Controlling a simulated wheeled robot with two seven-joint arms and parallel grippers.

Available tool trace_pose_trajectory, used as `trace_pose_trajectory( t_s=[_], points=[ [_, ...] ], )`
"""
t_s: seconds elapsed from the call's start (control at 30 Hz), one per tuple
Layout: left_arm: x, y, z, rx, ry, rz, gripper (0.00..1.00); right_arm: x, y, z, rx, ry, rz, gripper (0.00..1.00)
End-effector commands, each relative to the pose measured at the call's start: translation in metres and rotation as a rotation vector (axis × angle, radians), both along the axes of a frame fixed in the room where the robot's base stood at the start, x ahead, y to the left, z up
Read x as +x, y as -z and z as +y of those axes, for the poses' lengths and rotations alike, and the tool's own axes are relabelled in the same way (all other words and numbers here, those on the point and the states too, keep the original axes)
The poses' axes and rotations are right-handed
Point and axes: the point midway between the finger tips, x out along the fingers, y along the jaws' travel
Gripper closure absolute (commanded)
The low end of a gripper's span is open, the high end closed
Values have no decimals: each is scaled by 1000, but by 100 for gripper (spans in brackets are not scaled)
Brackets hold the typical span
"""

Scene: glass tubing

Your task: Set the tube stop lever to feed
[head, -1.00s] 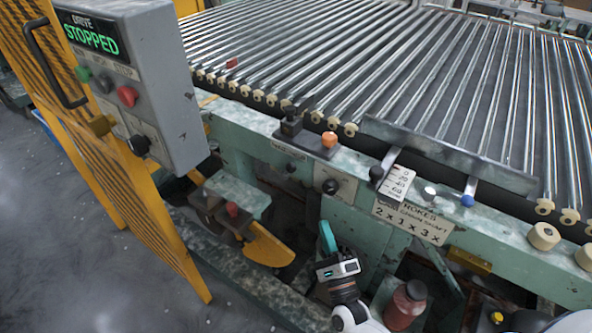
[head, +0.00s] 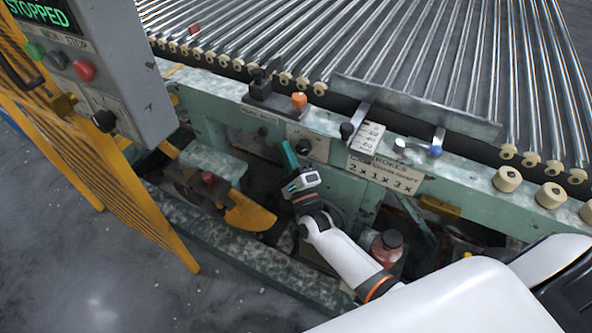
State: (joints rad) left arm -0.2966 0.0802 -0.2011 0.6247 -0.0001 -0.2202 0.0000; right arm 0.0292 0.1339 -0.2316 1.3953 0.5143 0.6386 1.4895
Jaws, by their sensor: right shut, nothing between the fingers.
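A small plate with a black knob (head: 303,147) sits on the green machine's front face, its lettering too small to read. Above it, on the rail, a dark block (head: 272,98) carries an upright black piece (head: 259,82) and an orange knob (head: 299,100). I cannot tell for sure which of these is the tube stop lever. My right gripper (head: 289,154) has shut teal fingers pointing up, just left of the black knob in the picture. It holds nothing, and I cannot tell if it touches the knob. My left gripper is out of view.
Metal rollers (head: 400,55) fill the back.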

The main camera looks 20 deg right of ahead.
Motion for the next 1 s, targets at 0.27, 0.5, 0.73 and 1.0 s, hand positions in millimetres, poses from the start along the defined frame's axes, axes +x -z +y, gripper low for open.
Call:
trace_pose_trajectory(
  t_s=[0.27,0.5,0.73,1.0],
  points=[
    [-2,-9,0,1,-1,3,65,17,-15,23,2,-2,3,100],
    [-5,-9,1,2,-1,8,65,18,-16,25,0,-2,3,100],
    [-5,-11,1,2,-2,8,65,18,-17,25,-1,-3,5,100],
    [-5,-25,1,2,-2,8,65,20,-22,26,-34,-2,47,100]
  ],
)
